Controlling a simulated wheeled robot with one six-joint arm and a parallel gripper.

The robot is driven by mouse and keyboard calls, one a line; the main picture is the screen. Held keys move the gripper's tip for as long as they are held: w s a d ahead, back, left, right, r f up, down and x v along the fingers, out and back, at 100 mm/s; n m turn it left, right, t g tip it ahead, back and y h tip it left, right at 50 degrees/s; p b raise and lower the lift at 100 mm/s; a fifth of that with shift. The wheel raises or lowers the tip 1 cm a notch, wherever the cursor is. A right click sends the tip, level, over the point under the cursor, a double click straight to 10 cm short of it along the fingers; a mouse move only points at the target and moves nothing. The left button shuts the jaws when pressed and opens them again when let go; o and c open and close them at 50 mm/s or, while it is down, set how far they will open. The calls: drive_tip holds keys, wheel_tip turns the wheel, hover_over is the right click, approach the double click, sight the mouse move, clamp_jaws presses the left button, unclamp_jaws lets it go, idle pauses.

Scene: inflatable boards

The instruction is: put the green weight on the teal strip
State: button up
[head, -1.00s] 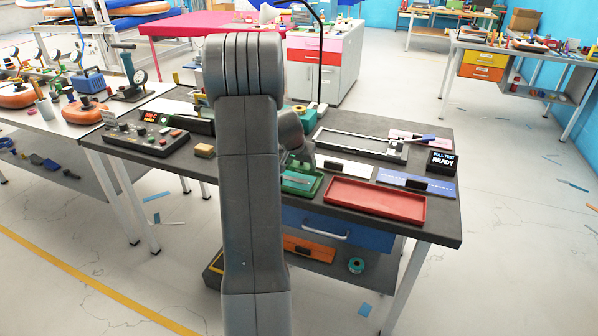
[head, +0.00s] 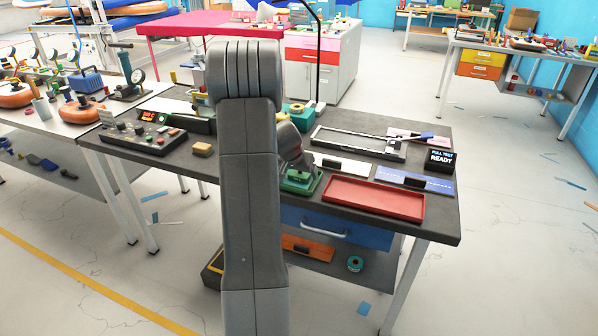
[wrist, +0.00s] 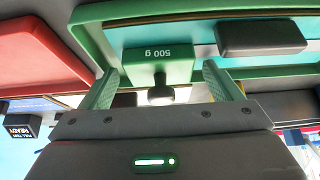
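A red tray (head: 375,199) lies to the right on the dark bench. Behind it are a white board (head: 343,166), a blue board (head: 430,181) and a READY display (head: 440,160). A grey frame (head: 358,143) lies farther back.

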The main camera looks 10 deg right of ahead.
drive_tip(key=shift+r+p, duration=0.25)
drive_tip(key=shift+p, duration=0.1)
drive_tip(key=v, duration=1.1)
drive_tip(key=shift+s+r+b, duration=0.2)
drive_tip(key=shift+r+b, duration=0.15)
